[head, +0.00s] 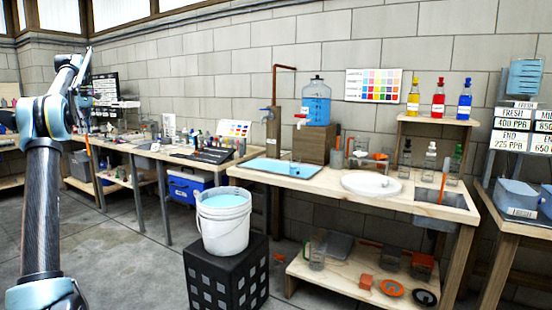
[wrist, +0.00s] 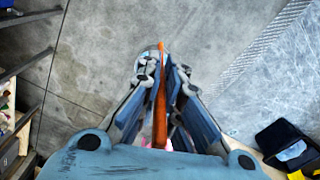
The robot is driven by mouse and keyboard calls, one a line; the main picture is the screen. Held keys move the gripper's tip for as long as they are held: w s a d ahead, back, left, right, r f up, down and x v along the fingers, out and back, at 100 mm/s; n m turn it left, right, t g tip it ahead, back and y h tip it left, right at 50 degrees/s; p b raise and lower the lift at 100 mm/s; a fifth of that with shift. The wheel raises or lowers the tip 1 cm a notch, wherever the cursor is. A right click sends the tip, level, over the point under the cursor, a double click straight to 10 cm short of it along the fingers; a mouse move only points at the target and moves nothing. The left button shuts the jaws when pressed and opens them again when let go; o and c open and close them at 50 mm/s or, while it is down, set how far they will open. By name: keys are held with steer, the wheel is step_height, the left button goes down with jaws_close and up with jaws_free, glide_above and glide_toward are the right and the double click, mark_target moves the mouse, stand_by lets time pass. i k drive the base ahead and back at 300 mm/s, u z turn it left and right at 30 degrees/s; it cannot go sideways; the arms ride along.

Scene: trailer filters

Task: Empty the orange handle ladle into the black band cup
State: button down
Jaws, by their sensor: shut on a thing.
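My gripper (head: 84,120) is raised at the left in the head view, in front of the far-left benches. In the wrist view my gripper (wrist: 162,76) is shut on the orange handle ladle (wrist: 160,112), with the long orange handle between its fingers. The handle (head: 89,148) also shows below the gripper in the head view. The ladle's bowl is too small and partly hidden to tell what it holds. I cannot pick out the black band cup for sure among the small clear vessels on the benches.
A white bucket (head: 223,222) of blue liquid stands on a black crate (head: 228,280) mid-floor. A lower shelf holds loose parts. The floor at the left is clear.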

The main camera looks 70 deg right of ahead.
mark_target(295, 161)
steer(key=i, duration=0.85)
steer(key=z, duration=2.45)
steer(key=i, duration=0.5)
steer(key=z, duration=0.25)
